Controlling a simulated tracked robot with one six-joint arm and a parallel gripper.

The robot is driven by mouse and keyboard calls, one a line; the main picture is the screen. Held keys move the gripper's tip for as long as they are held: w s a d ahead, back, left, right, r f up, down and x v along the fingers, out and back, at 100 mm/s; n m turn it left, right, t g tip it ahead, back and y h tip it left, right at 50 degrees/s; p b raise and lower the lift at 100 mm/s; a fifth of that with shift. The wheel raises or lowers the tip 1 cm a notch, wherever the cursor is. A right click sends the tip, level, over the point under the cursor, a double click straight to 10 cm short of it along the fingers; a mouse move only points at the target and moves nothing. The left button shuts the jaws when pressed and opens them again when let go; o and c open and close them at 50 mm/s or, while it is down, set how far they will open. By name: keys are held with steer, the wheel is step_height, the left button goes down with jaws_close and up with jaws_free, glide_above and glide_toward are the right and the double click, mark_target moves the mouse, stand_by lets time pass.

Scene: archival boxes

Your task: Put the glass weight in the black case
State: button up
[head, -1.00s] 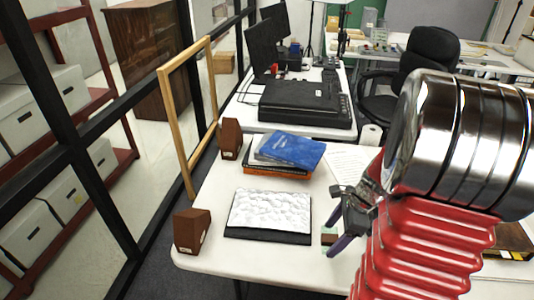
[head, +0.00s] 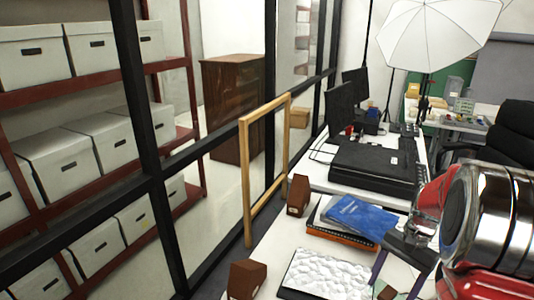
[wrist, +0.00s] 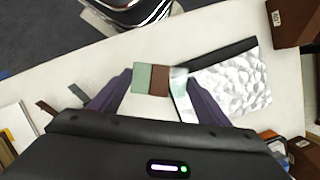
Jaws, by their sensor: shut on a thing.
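My gripper (head: 397,281) is at the lower right of the head view, over the near white table. In the wrist view its two purple fingers (wrist: 158,76) stand apart with a small block between their tips. The block (wrist: 160,80) has green and brown bands; I cannot tell for sure that it is the glass weight. A flat black thing with a crinkled white top (head: 322,277) lies left of my gripper, and also shows in the wrist view (wrist: 232,82). A large flat black case-like thing (head: 372,168) lies on the farther table. Which one is the black case is unclear.
A blue book (head: 358,216) lies on a stack on the near table. Two brown boxes (head: 298,195) (head: 246,279) stand along its left edge. A wooden frame (head: 247,185) stands upright beyond that edge.

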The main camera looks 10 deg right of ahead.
steer(key=w+a+r+n+g+h, duration=0.1)
steer(key=w+a+n+g+h, duration=0.1)
steer(key=w+a+n, duration=0.85)
steer(key=w+a+f+n, duration=0.1)
steer(key=w+a, duration=0.2)
steer(key=a, duration=0.3)
steer(key=w+a+f+h, duration=0.1)
steer(key=w+a, duration=0.2)
steer(key=a, duration=0.4)
steer(key=shift+a+f+n, duration=0.25)
steer(key=shift+a+n, duration=0.05)
steer(key=shift+n, duration=0.05)
steer(key=shift+s, duration=0.1)
